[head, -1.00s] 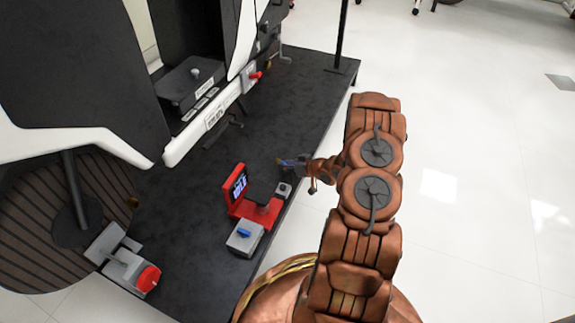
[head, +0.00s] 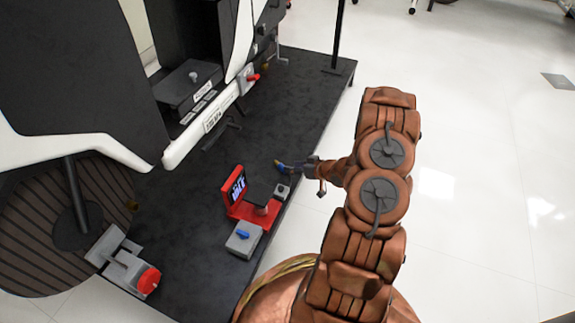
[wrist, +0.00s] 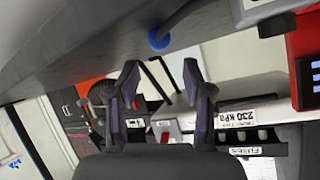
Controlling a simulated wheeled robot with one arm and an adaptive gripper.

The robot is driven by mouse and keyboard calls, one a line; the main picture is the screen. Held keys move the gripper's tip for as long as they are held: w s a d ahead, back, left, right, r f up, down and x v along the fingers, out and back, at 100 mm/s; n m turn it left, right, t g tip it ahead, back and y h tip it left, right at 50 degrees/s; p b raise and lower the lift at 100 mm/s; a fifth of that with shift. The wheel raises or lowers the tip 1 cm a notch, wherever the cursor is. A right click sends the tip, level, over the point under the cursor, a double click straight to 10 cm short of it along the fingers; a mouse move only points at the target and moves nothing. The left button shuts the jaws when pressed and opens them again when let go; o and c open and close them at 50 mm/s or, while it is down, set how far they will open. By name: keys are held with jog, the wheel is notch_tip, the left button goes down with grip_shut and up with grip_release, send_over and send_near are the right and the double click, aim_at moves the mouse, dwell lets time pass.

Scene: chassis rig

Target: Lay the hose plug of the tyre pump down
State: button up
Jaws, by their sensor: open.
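The hose plug (head: 283,167), blue with a yellowish tip, shows on the black platform just left of my gripper (head: 301,166) in the head view. In the wrist view a blue round end (wrist: 158,39) with a grey hose shows against a dark grey surface, apart from the fingertips. My gripper (wrist: 162,72) is open, with nothing between its fingers. The red tyre pump (head: 232,200) with a lit screen stands on the platform, left of and nearer than the plug; its red body also shows at the right of the wrist view (wrist: 303,42).
A grey box with a blue knob (head: 244,238) stands beside the pump. A small grey block (head: 282,191) lies close to the plug. The white and black chassis (head: 190,135) rises at the left. The platform (head: 300,95) is clear beyond the plug.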

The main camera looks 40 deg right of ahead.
jog(key=p+v, duration=0.2)
jog(key=v, duration=0.5)
jog(key=w+d+r+g+h, duration=0.2)
jog(key=d+r+g+h, duration=0.25)
jog(key=r, duration=0.35)
jog(key=s+a+r+g+h, duration=0.1)
jog(key=s+a+r+g, duration=0.15)
jog(key=r, duration=0.25)
jog(key=s+a+r+g+h, duration=0.1)
jog(key=a+r+h, duration=0.15)
jog(key=r, duration=0.35)
jog(key=s+a+r+g+y, duration=0.1)
jog(key=s+a+r, duration=0.3)
jog(key=s+a, duration=0.5)
jog(key=s+a+r+g+y, duration=0.2)
jog(key=s+a+r, duration=0.3)
jog(key=s+a, duration=0.4)
jog(key=s+a+r+g+y, duration=0.1)
jog(key=s+a+r+g, duration=0.3)
jog(key=s+a, duration=0.6)
jog(key=a, duration=0.2)
jog(key=shift+a+r, duration=0.25)
jog(key=shift+r, duration=0.15)
